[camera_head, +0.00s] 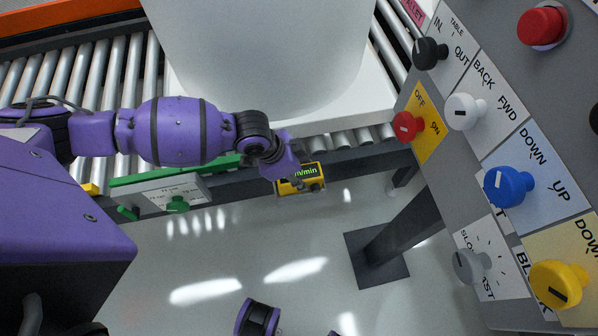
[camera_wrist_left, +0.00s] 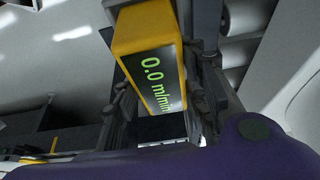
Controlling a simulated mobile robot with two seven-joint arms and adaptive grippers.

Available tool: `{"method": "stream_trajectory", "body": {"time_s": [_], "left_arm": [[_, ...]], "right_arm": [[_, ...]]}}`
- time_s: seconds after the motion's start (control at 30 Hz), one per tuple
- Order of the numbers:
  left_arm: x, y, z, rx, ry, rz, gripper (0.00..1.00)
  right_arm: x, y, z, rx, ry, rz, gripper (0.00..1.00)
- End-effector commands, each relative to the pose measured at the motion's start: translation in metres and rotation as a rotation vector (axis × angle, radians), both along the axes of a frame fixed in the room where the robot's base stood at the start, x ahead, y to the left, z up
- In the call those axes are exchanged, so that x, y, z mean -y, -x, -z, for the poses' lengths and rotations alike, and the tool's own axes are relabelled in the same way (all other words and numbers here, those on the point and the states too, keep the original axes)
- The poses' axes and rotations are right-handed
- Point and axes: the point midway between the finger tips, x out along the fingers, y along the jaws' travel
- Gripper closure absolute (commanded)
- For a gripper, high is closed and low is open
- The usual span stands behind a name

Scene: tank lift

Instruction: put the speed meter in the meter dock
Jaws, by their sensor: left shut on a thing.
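The speed meter (camera_head: 313,173) is a small yellow box with a dark display and green characters. In the left wrist view the meter (camera_wrist_left: 150,62) reads "0.0 m/min". My left gripper (camera_head: 291,178) is shut on it, with a dark finger on either side in the wrist view. It holds the meter in front of the conveyor's near rail, above the pale floor. The gripper hides part of the meter in the head view. I cannot pick out the meter dock for certain in either view.
A big white tank (camera_head: 262,55) stands on the roller conveyor (camera_head: 85,85) behind my left arm. A white plate with green knobs (camera_head: 170,194) sits on the near rail, left of the meter. A grey control panel (camera_head: 425,187) with coloured knobs stands at right, above a dark post (camera_head: 395,235).

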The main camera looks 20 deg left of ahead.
Motion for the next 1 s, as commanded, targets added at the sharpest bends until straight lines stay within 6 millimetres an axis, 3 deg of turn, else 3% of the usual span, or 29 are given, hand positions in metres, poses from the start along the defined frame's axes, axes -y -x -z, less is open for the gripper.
{"method": "stream_trajectory", "body": {"time_s": [0.03,0.17,0.57,1.0], "left_arm": [[0.000,0.000,0.001,0.000,0.000,0.000,0.57],[0.000,0.000,0.001,0.000,0.000,0.000,0.41],[-0.001,0.001,-0.006,0.000,-0.001,0.000,0.41],[-0.030,0.019,-0.088,0.002,-0.003,0.000,0.41]], "right_arm": [[0.000,0.000,0.000,0.000,0.000,0.000,1.00],[0.000,0.000,0.000,0.000,0.000,0.000,1.00],[0.000,-0.001,-0.001,0.002,0.001,0.000,1.00],[-0.003,-0.012,-0.021,0.028,0.002,-0.010,1.00]]}}
